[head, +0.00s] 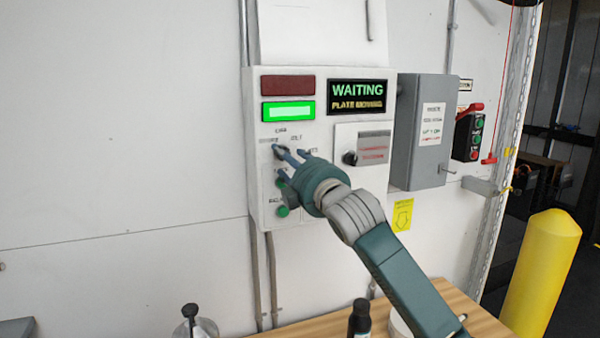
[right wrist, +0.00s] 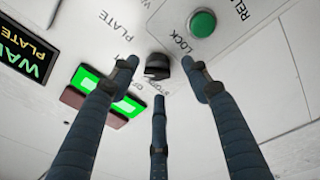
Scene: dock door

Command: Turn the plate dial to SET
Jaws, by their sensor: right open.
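The plate dial is a small black knob (right wrist: 157,66) on the white control panel (head: 261,205), between the words PLATE and LOCK in the right wrist view. My right gripper (head: 287,162) is open in front of the panel, and its fingers hide most of the dial in the head view. In the right wrist view, two fingertips stand on either side of the knob and the third is below it. I cannot tell whether any finger touches it. The small labels around the dial are hard to read, and its pointer direction is unclear. My left gripper is out of view.
A lit display (head: 357,97) reads WAITING, beside a lit green lamp (head: 288,112) and a dark red lamp (head: 287,85). A green button (right wrist: 203,23) sits close to the dial. A grey box (head: 421,155) is at right.

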